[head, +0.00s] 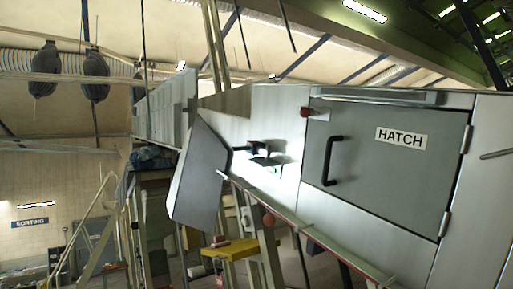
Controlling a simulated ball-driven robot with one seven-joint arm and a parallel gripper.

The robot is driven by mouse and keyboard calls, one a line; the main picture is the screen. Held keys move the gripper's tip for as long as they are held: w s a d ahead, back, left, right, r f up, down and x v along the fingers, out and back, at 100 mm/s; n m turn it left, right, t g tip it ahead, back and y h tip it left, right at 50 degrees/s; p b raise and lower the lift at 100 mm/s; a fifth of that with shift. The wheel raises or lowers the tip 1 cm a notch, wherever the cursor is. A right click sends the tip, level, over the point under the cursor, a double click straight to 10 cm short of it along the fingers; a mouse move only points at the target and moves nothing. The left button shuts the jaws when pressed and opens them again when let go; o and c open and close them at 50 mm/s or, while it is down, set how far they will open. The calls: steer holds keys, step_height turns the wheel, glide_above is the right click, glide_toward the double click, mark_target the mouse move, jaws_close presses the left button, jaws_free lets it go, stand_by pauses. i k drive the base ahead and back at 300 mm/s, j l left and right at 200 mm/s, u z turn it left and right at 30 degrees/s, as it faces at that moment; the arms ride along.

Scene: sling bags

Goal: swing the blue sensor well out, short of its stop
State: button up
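I cannot make out a clearly blue sensor in the head view. A small dark device (266,147) sticks out from the pale metal wall, left of the hatch, with a green patch at its lower side; I cannot tell whether it is the sensor. A grey flat panel (200,172) stands out at an angle left of the device. I cannot identify my gripper in this view.
A closed grey hatch (388,165) labelled HATCH has a black handle (331,160). A rail (318,237) runs below. A yellow platform (238,249) stands lower down. Dark bags (46,68) hang at upper left.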

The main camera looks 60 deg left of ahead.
mark_target(254, 147)
steer(key=i+j, duration=0.1)
steer(key=j, duration=0.25)
steer(key=i+j, duration=0.1)
steer(key=j, duration=0.3)
steer(key=i+j+u, duration=0.1)
steer(key=j, duration=0.25)
steer(key=i+j, duration=0.15)
steer(key=j, duration=0.25)
